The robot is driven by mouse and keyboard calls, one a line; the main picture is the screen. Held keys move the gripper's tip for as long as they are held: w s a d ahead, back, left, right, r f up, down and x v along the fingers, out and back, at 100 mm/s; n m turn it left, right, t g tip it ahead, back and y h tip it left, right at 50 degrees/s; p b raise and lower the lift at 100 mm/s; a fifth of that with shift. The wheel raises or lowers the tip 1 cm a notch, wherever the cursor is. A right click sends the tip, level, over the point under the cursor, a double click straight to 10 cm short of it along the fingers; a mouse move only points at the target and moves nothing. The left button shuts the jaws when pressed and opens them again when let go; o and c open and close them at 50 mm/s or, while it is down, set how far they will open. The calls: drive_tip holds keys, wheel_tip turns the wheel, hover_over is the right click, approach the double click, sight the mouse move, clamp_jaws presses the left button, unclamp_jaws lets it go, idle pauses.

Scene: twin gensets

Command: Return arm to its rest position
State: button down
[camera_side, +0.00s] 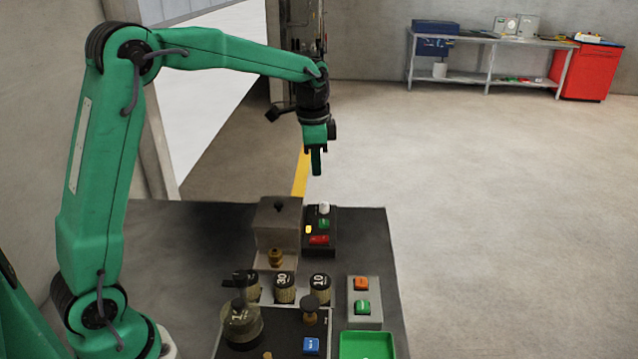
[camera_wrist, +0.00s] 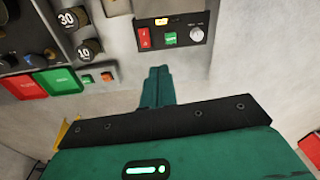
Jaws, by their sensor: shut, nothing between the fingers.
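My green arm is raised, with its forearm reaching out over the back of the grey table (camera_side: 180,235). My gripper (camera_side: 316,172) hangs downward in the side view, above and apart from the black control box (camera_side: 320,245) at the table's back right. In the wrist view my gripper (camera_wrist: 157,75) shows its green fingers pressed together, with nothing between them. The control box (camera_wrist: 182,22) also shows there, beyond the fingertips, with a red switch, a green button and a white knob.
A grey box with a brass fitting (camera_side: 277,225), dark knobs marked 30 and 10 (camera_side: 284,288), a switch box with orange and green buttons (camera_side: 365,300) and a green tray (camera_side: 367,346) stand on the table. A workbench (camera_side: 488,40) and red cabinet (camera_side: 588,70) are far back. The floor at right is clear.

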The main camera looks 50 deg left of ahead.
drive_tip(key=s+d+r+n+t, duration=0.1)
drive_tip(key=s+d+r+n, duration=0.1)
drive_tip(key=s+r, duration=0.35)
drive_tip(key=s+d+r+n+t, duration=0.2)
drive_tip(key=s, duration=0.7)
drive_tip(key=s+d+f+n+t, duration=0.1)
drive_tip(key=s+f+n, duration=0.2)
drive_tip(key=s, duration=0.8)
drive_tip(key=shift+s+d+n+t, duration=0.15)
drive_tip(key=shift+s+n+t, duration=0.15)
drive_tip(key=shift+s+t, duration=0.1)
